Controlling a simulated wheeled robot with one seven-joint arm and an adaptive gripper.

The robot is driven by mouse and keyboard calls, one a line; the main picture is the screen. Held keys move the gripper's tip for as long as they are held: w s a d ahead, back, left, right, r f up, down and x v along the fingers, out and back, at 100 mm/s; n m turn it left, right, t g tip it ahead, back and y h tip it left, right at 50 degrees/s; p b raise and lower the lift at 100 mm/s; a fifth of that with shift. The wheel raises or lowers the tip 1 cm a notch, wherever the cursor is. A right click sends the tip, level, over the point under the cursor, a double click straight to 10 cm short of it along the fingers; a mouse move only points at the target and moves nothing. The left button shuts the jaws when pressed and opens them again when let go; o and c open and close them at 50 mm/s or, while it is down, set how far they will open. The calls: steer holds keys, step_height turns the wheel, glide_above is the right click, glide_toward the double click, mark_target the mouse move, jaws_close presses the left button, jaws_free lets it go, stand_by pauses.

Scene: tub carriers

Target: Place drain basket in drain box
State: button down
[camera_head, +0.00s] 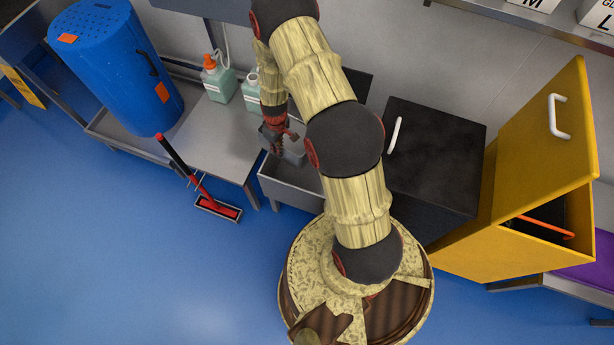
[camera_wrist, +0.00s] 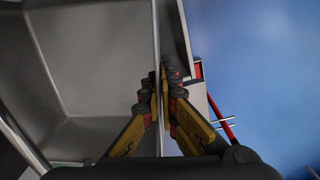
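The drain basket (camera_head: 296,152) is a small grey open container, seen in the head view just above the drain box. The drain box (camera_head: 288,190) is a larger grey open-topped trough between the metal table and the black cabinet. My gripper (camera_head: 278,142) points down at the basket's left wall. In the wrist view my gripper (camera_wrist: 164,92) is shut on a thin grey wall, with the basket's grey inside (camera_wrist: 95,65) to the left. My arm hides part of the basket and box. I cannot tell whether the basket touches the box.
A metal table (camera_head: 215,140) with pump bottles (camera_head: 219,82) stands left of the box, beside a blue drum (camera_head: 118,65). A red squeegee (camera_head: 215,205) is at the table's front. A black cabinet (camera_head: 435,150) and yellow cabinet (camera_head: 530,160) stand right. Blue floor is clear at left.

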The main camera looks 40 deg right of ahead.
steer(key=shift+s+d+f+n+h+b, duration=0.1)
steer(key=shift+s+d+f+n+b, duration=0.8)
steer(key=shift+f, duration=3.8)
steer(key=shift+s+d+f+m+h+b, duration=0.1)
steer(key=shift+s+d+f+b, duration=1.75)
steer(key=shift+f, duration=2.9)
steer(key=shift+s+d+f+n+h+b, duration=0.1)
steer(key=shift+s+d+f+n+b, duration=0.85)
steer(key=shift+f, duration=3.75)
steer(key=shift+s+d+f+m+b, duration=0.1)
steer(key=shift+s+d+m+b, duration=0.25)
steer(key=shift+s, duration=0.15)
steer(key=c, duration=2.1)
jaws_free()
steer(key=shift+s+a, duration=0.1)
steer(key=shift+c, duration=0.2)
steer(key=shift+o, duration=0.5)
